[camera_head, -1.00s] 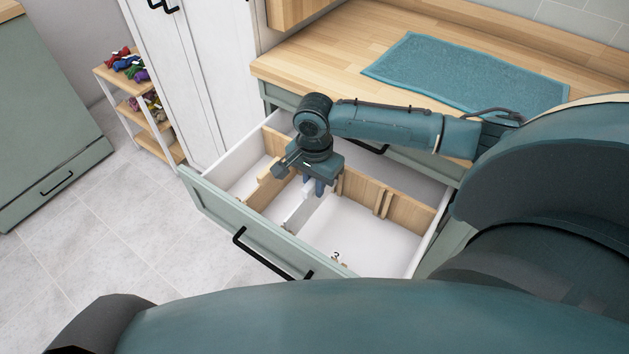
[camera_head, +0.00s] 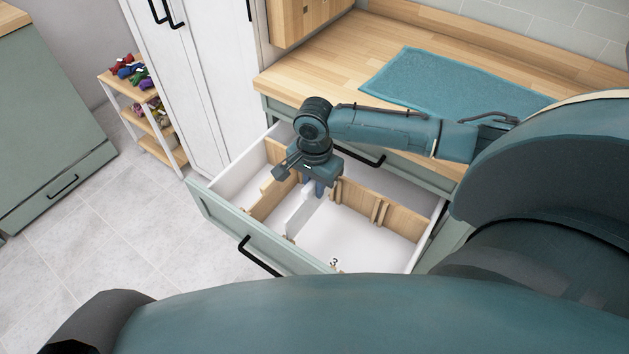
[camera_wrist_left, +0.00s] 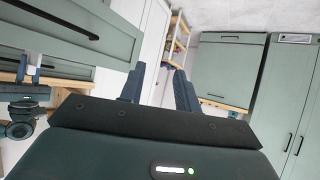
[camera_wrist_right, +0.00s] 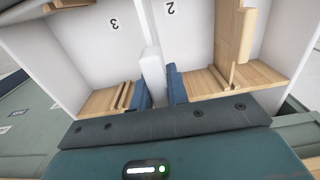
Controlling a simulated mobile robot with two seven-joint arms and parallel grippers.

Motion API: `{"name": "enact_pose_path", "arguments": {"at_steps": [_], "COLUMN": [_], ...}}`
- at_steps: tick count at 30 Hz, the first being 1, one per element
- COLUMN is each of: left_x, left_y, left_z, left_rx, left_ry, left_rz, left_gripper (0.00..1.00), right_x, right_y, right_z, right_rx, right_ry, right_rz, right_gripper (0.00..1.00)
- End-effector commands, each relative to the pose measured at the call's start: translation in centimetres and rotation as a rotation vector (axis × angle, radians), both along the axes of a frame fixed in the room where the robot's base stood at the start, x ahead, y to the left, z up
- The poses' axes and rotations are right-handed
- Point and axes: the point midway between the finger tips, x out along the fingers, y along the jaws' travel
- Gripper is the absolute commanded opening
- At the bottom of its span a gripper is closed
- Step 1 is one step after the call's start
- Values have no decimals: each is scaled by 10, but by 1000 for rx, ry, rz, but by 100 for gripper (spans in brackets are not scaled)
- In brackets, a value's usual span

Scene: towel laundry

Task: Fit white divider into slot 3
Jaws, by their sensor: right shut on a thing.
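The white divider (camera_head: 301,211) is upright inside the open drawer (camera_head: 322,262). My right gripper (camera_head: 314,187) points down into the drawer and is shut on the divider. The right wrist view shows the divider (camera_wrist_right: 152,75) between the blue fingers, standing between the areas marked 3 (camera_wrist_right: 115,24) and 2 (camera_wrist_right: 170,8). Wooden slot strips (camera_head: 381,211) line the cross wall; whether the divider's end sits in a slot is hidden by the gripper. My left gripper (camera_wrist_left: 158,88) is in the left wrist view, open and empty, outside the drawer.
A wooden partition (camera_head: 266,199) stands at the drawer's left. A wooden counter (camera_head: 318,57) with a teal towel (camera_head: 455,83) is behind the drawer. A small shelf (camera_head: 152,128) with coloured items stands at the left. The floor between is clear.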

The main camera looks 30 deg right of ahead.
Motion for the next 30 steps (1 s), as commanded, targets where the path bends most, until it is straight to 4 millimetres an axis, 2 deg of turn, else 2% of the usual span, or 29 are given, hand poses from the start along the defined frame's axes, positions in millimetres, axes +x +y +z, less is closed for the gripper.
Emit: {"name": "enact_pose_path", "arguments": {"at_steps": [12, 25, 30], "left_x": [-3, -4, -7], "left_y": [11, 13, 15], "left_z": [6, 14, 11], "left_rx": [18, 33, 39], "left_ry": [41, 65, 79], "left_rz": [32, 33, 34], "left_gripper": [33, 33, 33], "right_x": [0, 0, 0], "right_y": [0, 0, 0], "right_z": [20, 37, 39], "right_rx": [-1, 0, 0], "right_ry": [0, 0, 0], "right_rz": [0, 0, 0], "right_gripper": [0, 0, 0]}}
